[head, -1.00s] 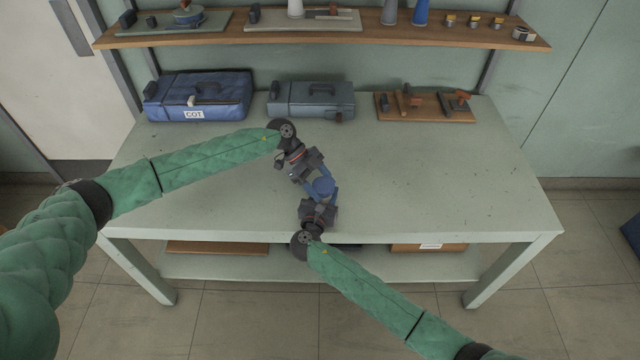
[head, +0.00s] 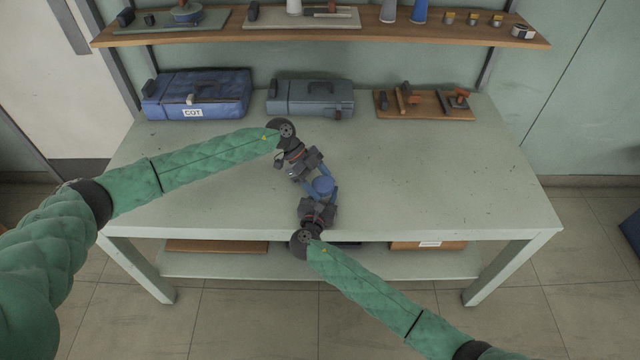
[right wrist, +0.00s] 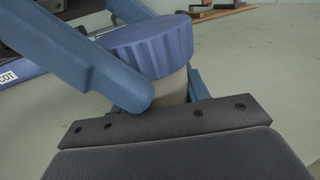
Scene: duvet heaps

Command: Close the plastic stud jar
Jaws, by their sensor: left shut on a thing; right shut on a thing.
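The stud jar stands on the workbench (head: 430,185) between my two grippers. Its blue ribbed lid (head: 323,185) shows from above in the head view. In the right wrist view the lid (right wrist: 148,42) sits on top of the pale jar body (right wrist: 171,88), looking slightly tilted there. My left gripper (head: 322,178) reaches in from the upper left and is shut on the lid. My right gripper (head: 320,194) comes from below and is shut on the jar body, with its blue fingers either side. The fingers hide most of the body, so I cannot tell how tightly the lid is seated.
A blue case (head: 215,95) labelled COT, a grey toolbox (head: 312,97) and a wooden board with tools (head: 425,105) stand along the back of the bench. A shelf (head: 375,38) with small items hangs above. The bench's right side is clear.

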